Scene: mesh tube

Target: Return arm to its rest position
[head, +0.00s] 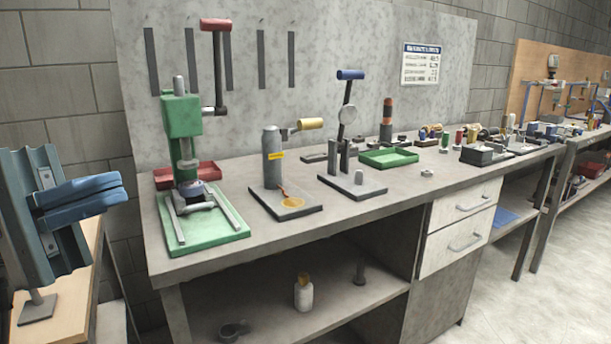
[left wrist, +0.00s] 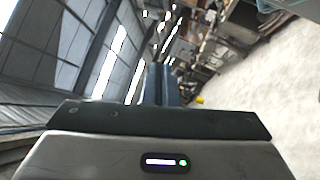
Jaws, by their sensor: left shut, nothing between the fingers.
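My left gripper (head: 84,192) is at the left edge of the head view. Its blue fingers lie together, shut and empty, and point right. It is left of the grey workbench, apart from the things on it. In the left wrist view its blue fingers (left wrist: 160,84) show small and close together beyond the dark gripper body. My right gripper is not in either view.
A grey workbench (head: 345,205) runs along the wall. On it stand a green press (head: 183,125), a grey cylinder device (head: 271,160) and a green tray (head: 388,158). A wooden-topped table (head: 75,300) is below the gripper. Floor at right (head: 530,310) is clear.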

